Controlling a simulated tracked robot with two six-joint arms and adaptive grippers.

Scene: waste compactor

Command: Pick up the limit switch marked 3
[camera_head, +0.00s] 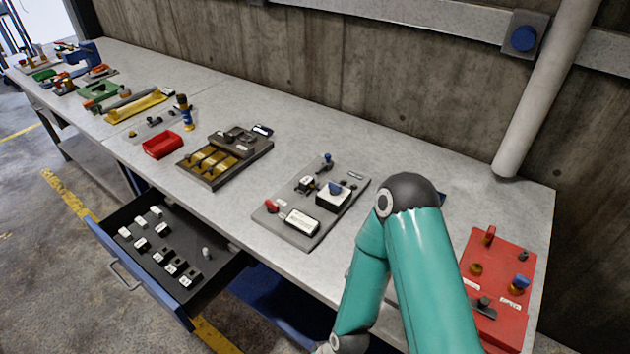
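An open drawer (232,265) under the workbench holds several small black-and-white blocks in rows, among them a front block (190,279) and a back block (155,212). These may be the limit switches. Their marks are too small to read, so I cannot tell which one is marked 3. A single small pale peg-like piece (206,252) stands apart at the drawer's right. My teal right arm comes in at the lower right, bends over the bench and runs down to the bottom edge. Its gripper is out of view below. My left arm and gripper are not in view.
On the workbench (400,158) stand a grey panel with switches (285,236), a brown tray (210,182), a red bin (162,145) and a red panel (513,262). More fixtures lie far left. A pale pipe (540,95) rises at the back right. Space above the drawer is clear.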

